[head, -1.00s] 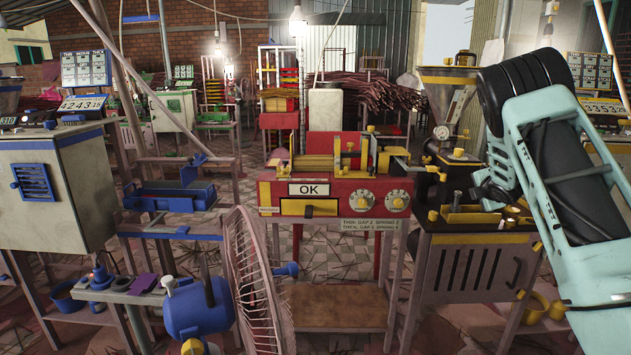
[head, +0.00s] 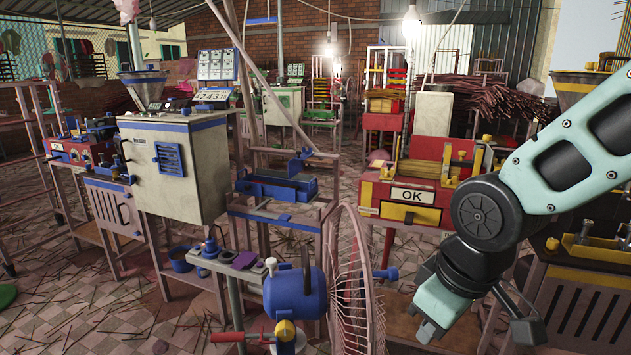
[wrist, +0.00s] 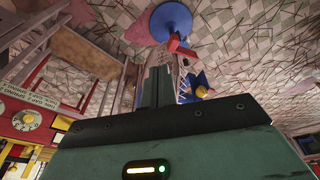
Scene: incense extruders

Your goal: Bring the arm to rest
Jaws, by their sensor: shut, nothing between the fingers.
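My arm reaches in from the right of the head view and bends at a dark round joint. My gripper (head: 428,333) hangs low, pointing down, to the right of the fan. In the wrist view the two fingers (wrist: 158,86) lie together, shut and empty. Nothing hangs from them. My arm hides part of the red and yellow machine and of the yellow-trimmed bench on the right.
The fan (head: 350,285) stands close left of my gripper; its blue motor also shows in the wrist view (wrist: 200,86). The red machine (head: 405,205) with an OK sign stands behind. A grey cabinet (head: 180,165) stands left. Tiled floor (head: 110,320) with scattered sticks is open at lower left.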

